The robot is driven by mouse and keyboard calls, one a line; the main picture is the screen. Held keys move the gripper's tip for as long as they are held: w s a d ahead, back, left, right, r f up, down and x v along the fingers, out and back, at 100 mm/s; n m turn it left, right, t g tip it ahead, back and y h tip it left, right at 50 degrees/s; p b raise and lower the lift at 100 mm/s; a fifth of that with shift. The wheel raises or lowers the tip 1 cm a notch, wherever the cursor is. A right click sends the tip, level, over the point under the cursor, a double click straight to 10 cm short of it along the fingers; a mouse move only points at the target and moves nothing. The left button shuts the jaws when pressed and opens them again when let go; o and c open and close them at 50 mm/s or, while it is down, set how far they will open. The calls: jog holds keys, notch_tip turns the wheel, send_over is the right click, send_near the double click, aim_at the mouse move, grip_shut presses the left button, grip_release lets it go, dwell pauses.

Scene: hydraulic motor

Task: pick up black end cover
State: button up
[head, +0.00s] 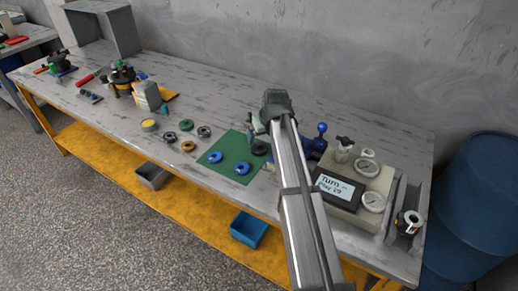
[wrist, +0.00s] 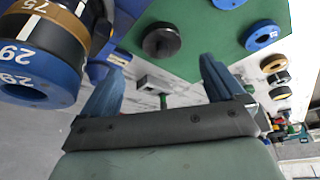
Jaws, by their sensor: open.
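A black round part, which looks like the black end cover (head: 259,148), lies on the green mat (head: 232,146) in the head view, close to my arm. In the wrist view the black end cover (wrist: 161,41) lies flat on the mat, with a small hole at its centre. My gripper (wrist: 161,63) is open, its two blue fingers apart with nothing held between them. The cover lies beyond the fingertips, roughly midway between them. In the head view my gripper (head: 258,125) is partly hidden by my arm.
Two blue rings (head: 215,157) (head: 241,169) share the mat. Several rings (head: 188,146) lie left of it. A stacked blue, brown and black part (wrist: 50,40) stands close by my left finger in the wrist view. A gauge unit (head: 356,190) is at right.

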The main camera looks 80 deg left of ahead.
aim_at(259, 145)
jog(key=shift+x, duration=3.95)
jog(key=shift+s+r, duration=0.1)
jog(key=shift+s, duration=0.1)
jog(key=c, duration=1.3)
